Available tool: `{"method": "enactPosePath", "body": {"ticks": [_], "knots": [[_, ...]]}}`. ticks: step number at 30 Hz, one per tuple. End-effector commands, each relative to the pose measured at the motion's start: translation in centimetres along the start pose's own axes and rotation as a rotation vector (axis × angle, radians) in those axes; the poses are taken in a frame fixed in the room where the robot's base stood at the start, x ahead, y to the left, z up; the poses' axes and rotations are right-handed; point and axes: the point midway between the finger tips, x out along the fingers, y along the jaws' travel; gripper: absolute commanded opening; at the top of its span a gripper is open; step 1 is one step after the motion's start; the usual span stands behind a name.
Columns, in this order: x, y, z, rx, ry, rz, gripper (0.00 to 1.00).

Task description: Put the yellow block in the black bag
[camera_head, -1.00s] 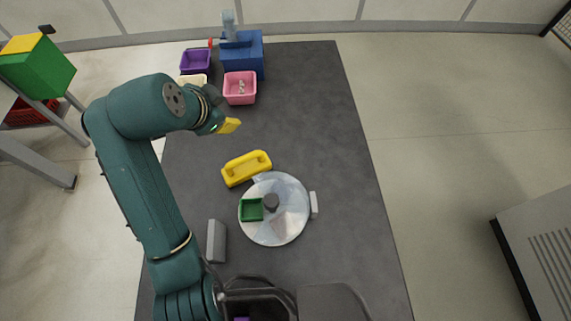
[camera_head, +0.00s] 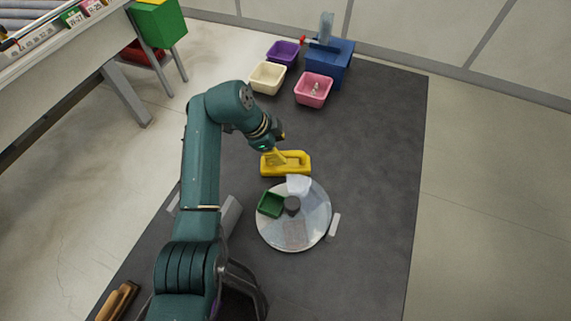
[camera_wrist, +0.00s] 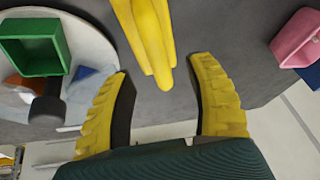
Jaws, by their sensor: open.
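The yellow block (camera_head: 290,158), a long piece with a raised rim and a recess, lies on the dark table behind the round disc. My gripper (camera_head: 275,152) is at its left part, with the fingers partly hidden by the wrist. In the wrist view, the open yellow fingers (camera_wrist: 160,68) stand apart, with the end of the yellow block (camera_wrist: 150,35) in line with the gap between them. I see no finger closed on it. I cannot make out a black bag in either view.
A round disc (camera_head: 318,222) carries a green bin (camera_head: 270,204) and a dark knob (camera_head: 292,205), close in front of the block. Purple (camera_head: 283,52), cream (camera_head: 267,77) and pink (camera_head: 313,90) bins and a blue box (camera_head: 335,63) stand at the back. The table's right side is clear.

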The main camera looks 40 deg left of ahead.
Motion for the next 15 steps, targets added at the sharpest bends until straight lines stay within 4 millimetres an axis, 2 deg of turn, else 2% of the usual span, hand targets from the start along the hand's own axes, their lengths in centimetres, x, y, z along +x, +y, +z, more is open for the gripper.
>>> {"method": "enactPosePath", "body": {"ticks": [1, 3, 6, 15], "knots": [[1.3, 0.2, 0.1, 0.000, -0.001, 0.005, 0.56], [2.6, 0.1, 0.1, 0.000, 0.000, 0.004, 0.56], [4.0, 0.1, 0.1, 0.000, 0.000, 0.003, 0.56], [4.4, 0.1, 0.0, -0.001, 0.000, 0.001, 0.55]]}}
